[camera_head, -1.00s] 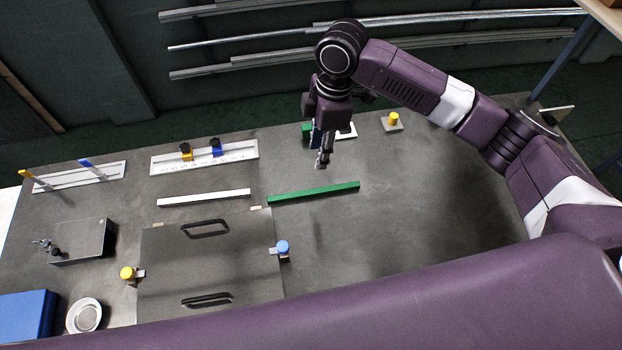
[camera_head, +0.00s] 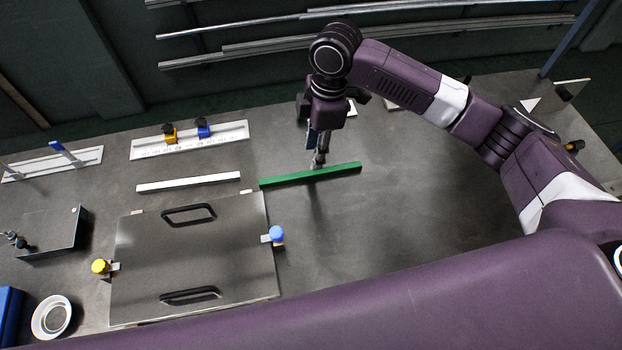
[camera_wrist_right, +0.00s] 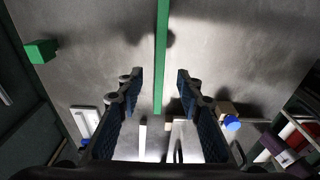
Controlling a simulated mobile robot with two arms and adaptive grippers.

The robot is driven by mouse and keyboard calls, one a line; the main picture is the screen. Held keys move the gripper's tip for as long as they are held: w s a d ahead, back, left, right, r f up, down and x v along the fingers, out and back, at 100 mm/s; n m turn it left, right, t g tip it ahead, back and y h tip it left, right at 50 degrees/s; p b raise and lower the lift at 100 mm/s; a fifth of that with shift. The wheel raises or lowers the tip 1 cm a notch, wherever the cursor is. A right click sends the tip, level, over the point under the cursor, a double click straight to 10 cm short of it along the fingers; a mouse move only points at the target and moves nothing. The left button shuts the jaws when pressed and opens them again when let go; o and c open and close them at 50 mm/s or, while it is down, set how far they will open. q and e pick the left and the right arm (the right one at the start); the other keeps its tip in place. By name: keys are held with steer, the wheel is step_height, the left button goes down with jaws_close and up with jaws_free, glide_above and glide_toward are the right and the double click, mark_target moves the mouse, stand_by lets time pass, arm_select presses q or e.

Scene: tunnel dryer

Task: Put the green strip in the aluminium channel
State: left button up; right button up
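The green strip (camera_head: 335,171) lies on the grey table right of centre. My right gripper (camera_head: 317,164) is just above it, its fingertips overlapping the strip's far edge in the head view. In the right wrist view the gripper (camera_wrist_right: 157,82) is open, with the green strip (camera_wrist_right: 161,45) running between the fingers. Contact cannot be told. A pale, narrow bar (camera_head: 188,182) lies left of the strip, nearly in line; whether it is the aluminium channel I cannot tell. A silver rail (camera_head: 225,139) with yellow and blue clamps lies behind it. My left gripper is out of view.
A flat metal cover (camera_head: 190,255) with two black handles lies in front, with a yellow knob (camera_head: 101,266) and a blue knob (camera_head: 276,234) beside it. A metal box (camera_head: 50,232) and white bowl (camera_head: 52,317) stand at left. The table right of the cover is clear.

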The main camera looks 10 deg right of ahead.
mark_target(311, 172)
steer(key=f+p, duration=0.1)
steer(key=f, duration=0.3)
steer(key=f+p, duration=0.1)
steer(key=f, duration=0.2)
steer(key=shift+a+p, duration=0.3)
steer(key=shift+f, duration=0.3)
jaws_close()
